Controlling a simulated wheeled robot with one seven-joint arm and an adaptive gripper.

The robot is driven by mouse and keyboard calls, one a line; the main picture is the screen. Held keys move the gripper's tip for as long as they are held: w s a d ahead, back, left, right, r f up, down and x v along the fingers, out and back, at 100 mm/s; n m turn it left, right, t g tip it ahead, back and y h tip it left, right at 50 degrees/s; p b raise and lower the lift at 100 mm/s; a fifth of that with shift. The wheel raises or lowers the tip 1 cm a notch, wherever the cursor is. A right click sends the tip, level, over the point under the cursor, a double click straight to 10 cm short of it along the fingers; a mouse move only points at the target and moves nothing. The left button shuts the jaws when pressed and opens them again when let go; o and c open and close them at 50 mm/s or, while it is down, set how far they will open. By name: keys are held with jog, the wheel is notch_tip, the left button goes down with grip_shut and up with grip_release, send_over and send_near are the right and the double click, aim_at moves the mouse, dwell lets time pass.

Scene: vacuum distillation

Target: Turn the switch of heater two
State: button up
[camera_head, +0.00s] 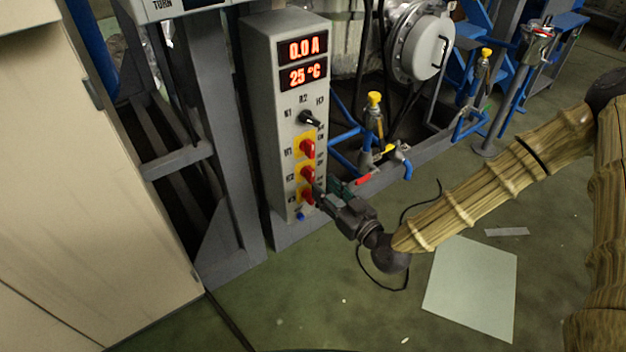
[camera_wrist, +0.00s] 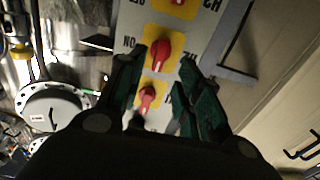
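The grey control box (camera_head: 267,120) carries red rotary switches on yellow plates in one column. The heater two switch (camera_head: 307,174) is the middle red one, marked H2. In the wrist view, this switch (camera_wrist: 160,54) appears between the two fingertips, near their ends, with ON lettered beside it. My gripper (camera_head: 325,188) is at the lower right of the switches; in the wrist view my gripper (camera_wrist: 158,68) is open, fingers apart. I cannot tell whether either finger touches the switch. The heater one switch (camera_wrist: 147,98) shows lower between the fingers.
The displays (camera_head: 303,61) read 0.0 A and 25 °C. A black selector knob (camera_head: 309,118) is above the red switches. The heater three switch (camera_head: 308,197) is below heater two. Blue pipes and yellow-topped valves (camera_head: 374,103) stand to the right. A pale sheet (camera_head: 470,288) lies on the floor.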

aim_at(313, 177)
jog(key=shift+b+x, duration=0.45)
jog(key=shift+x, duration=2.45)
jog(key=shift+c, duration=0.4)
grip_shut()
jog(key=shift+a, duration=0.1)
